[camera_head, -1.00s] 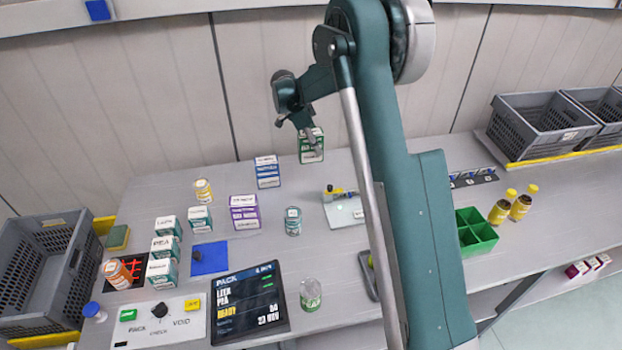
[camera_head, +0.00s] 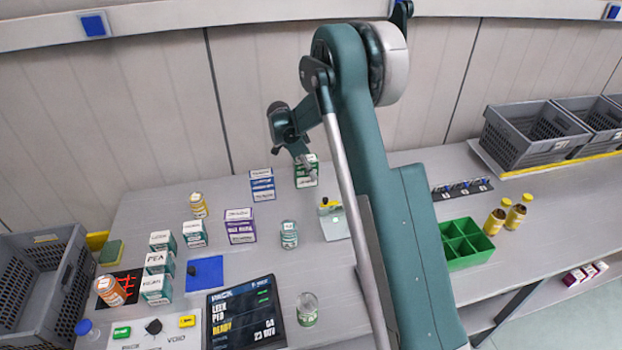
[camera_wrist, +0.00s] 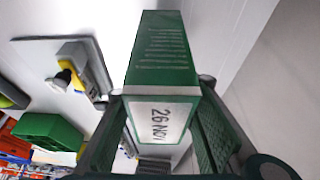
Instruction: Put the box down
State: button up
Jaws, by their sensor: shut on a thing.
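The green and white box (camera_head: 307,171) is at the back of the table, near the wall. It also shows in the wrist view (camera_wrist: 160,60), green with a white band printed "26 NOV". My gripper (camera_head: 305,162) is at the box's upper part, and in the wrist view its two fingers (camera_wrist: 160,128) are on both sides of the box, shut on it. In the head view the box's base is close to the tabletop; I cannot tell whether it touches.
A blue and white box (camera_head: 262,186) stands just left of the held box. A purple box (camera_head: 240,226) and a jar (camera_head: 289,234) stand nearer. A light plate with a yellow-topped item (camera_head: 335,224) lies to the front right. A green divided tray (camera_head: 466,243) is farther right.

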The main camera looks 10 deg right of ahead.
jog(key=shift+f, duration=1.85)
jog(key=shift+f, duration=0.2)
jog(key=o, duration=1)
jog(key=shift+o, duration=0.2)
jog(key=shift+r, duration=0.1)
jog(key=shift+r, duration=0.1)
jog(key=v, duration=1.2)
jog(key=shift+r, duration=0.1)
